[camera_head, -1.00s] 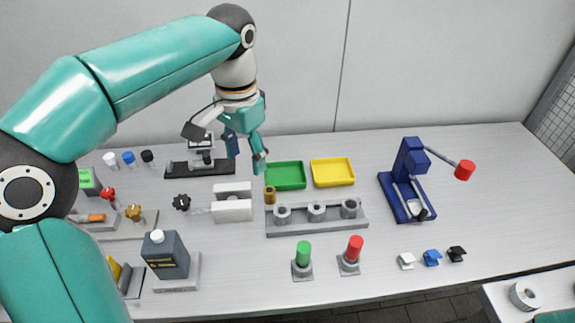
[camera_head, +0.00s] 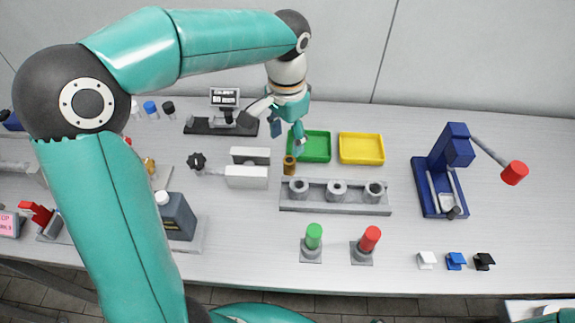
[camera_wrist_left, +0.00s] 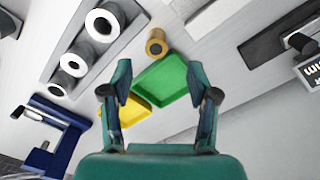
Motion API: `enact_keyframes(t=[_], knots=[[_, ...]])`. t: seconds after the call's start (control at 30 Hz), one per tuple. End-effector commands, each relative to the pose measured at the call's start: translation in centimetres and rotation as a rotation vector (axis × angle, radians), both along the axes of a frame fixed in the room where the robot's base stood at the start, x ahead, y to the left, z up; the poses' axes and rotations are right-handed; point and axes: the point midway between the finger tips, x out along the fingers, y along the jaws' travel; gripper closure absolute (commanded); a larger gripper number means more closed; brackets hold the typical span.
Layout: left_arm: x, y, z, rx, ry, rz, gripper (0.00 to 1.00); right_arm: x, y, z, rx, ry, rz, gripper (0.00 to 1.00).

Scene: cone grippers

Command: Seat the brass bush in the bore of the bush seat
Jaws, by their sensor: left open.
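The small brass bush (camera_head: 290,165) stands upright on the table, just behind the left end of a grey rail (camera_head: 318,208) with three hollow round seats; which of them is the bush seat I cannot tell. In the left wrist view the bush (camera_wrist_left: 156,46) shows its open end, ahead of the fingertips and between their lines. The rail (camera_wrist_left: 92,42) lies to its left there. My left gripper (camera_head: 287,134) is open and empty above and behind the bush, apart from it; its spread fingers (camera_wrist_left: 158,82) also show in the left wrist view. My right gripper is out of view.
A green tray (camera_head: 317,144) and a yellow tray (camera_head: 361,148) lie behind the rail. A grey vise (camera_head: 246,176) stands left of the bush. Green (camera_head: 314,237) and red (camera_head: 371,239) pegs stand in front. A blue press (camera_head: 440,180) is at right.

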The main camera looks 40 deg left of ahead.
Motion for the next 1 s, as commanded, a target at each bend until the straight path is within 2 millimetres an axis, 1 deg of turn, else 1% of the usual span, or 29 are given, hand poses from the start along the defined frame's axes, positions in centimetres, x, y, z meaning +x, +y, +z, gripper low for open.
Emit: enact_keyframes(t=[0.03,0.27,0.5,0.6,0.7,0.87,0.9,0.97,1.0], knots=[[0.0,0.0,-0.7,0.001,0.003,-0.001,0.40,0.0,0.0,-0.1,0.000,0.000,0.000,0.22],[0.0,-0.2,-1.9,-0.001,0.002,-0.003,0.40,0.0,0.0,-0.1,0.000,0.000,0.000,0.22],[0.2,-0.6,-5.2,0.000,0.003,-0.002,0.40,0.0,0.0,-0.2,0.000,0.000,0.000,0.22],[0.2,-0.6,-6.2,-0.001,0.001,-0.002,0.40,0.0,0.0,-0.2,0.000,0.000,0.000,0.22],[0.2,-0.6,-6.5,0.000,0.001,-0.002,0.40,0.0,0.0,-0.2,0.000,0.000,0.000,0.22],[0.3,-0.6,-6.5,0.000,0.000,-0.002,0.40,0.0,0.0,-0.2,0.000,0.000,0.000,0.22],[0.3,-0.6,-6.5,0.000,0.000,-0.002,0.43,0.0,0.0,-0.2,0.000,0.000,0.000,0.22],[0.2,-0.6,-6.5,0.000,0.000,-0.002,0.53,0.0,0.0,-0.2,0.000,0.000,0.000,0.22],[0.2,-0.6,-6.5,0.000,0.000,-0.002,0.60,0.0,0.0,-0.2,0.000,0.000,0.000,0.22]])
